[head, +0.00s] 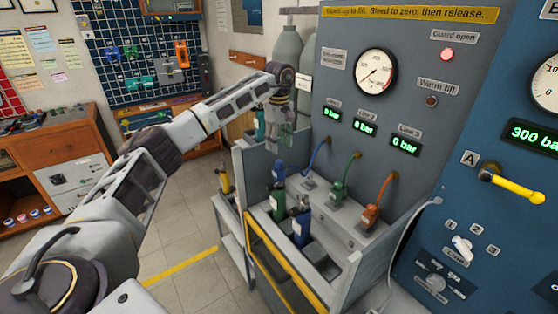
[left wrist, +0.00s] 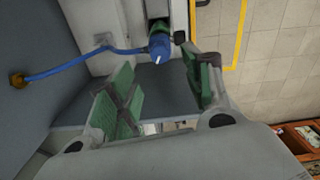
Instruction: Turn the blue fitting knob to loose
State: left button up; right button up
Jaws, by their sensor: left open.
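The blue fitting (head: 279,170) sits on top of a green cylinder (head: 278,202) in the bench's front rack. In the left wrist view the blue fitting (left wrist: 160,46) is at the top centre, with a small white mark on it and a blue hose (left wrist: 75,63) running to a brass port on the left. My left gripper (head: 281,137) is above the fitting in the head view. Its green-padded fingers (left wrist: 163,95) are spread apart and empty, with the fitting beyond them. My right gripper is not in view.
Green (head: 340,188) and orange (head: 371,214) fittings stand to the right on the bench. A blue cylinder (head: 301,228) stands in the rack. The grey panel (head: 410,75) with a gauge (head: 376,73) rises behind. Open floor (head: 190,215) lies left of the bench.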

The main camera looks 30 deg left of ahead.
aim_at(279, 162)
pick_arm(q)
jog(key=shift+f+p, duration=0.3)
jog(key=shift+f, duration=3.5)
jog(key=c, duration=1)
jog(key=shift+c, duration=0.3)
